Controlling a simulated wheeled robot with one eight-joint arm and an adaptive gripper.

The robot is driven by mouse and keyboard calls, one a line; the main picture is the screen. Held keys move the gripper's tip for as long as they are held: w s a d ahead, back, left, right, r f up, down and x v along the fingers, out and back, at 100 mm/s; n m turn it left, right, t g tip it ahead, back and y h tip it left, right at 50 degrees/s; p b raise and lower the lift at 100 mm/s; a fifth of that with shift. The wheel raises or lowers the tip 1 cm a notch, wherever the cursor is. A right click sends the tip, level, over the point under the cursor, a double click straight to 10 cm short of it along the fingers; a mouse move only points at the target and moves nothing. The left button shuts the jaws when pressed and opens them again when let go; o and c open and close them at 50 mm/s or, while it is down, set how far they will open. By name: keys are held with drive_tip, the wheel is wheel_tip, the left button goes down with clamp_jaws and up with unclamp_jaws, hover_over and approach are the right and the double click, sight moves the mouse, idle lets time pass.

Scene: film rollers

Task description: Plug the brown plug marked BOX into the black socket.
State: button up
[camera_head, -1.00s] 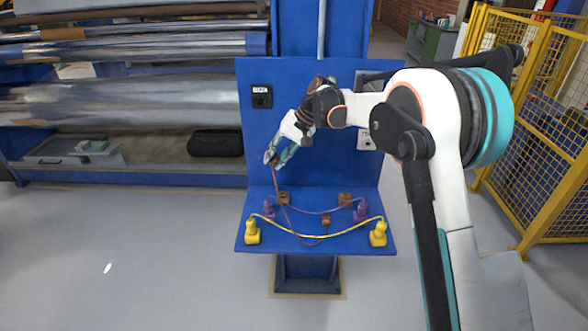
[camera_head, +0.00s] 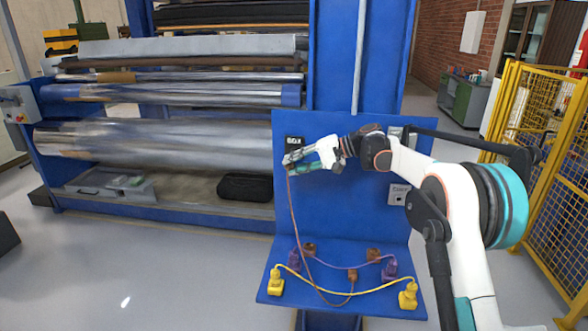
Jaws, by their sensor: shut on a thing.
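The black socket (camera_head: 295,141) with a white label is on the upper left of the blue upright panel. My gripper (camera_head: 288,160) is at the lower part of this socket and covers much of it. It is shut on the end of a brown cord (camera_head: 296,215), which hangs from its tips. The brown plug at that end is mostly hidden by the fingers, and its BOX mark cannot be read. I cannot tell whether the plug touches the socket. The cord runs down to a brown plug (camera_head: 352,275) on the shelf.
Yellow plugs (camera_head: 275,286), purple plugs (camera_head: 389,269) and other brown plugs (camera_head: 309,249) stand on the blue shelf (camera_head: 330,301). Film rollers (camera_head: 165,146) fill the left; a yellow fence (camera_head: 520,140) stands right.

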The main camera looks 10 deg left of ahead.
drive_tip(key=shift+w, duration=2.3)
drive_tip(key=shift+p, duration=0.55)
drive_tip(key=shift+w+r+p, duration=0.1)
drive_tip(key=shift+w+p, duration=0.6)
drive_tip(key=shift+p, duration=0.1)
drive_tip(key=o, duration=1)
drive_tip(key=shift+o, duration=0.2)
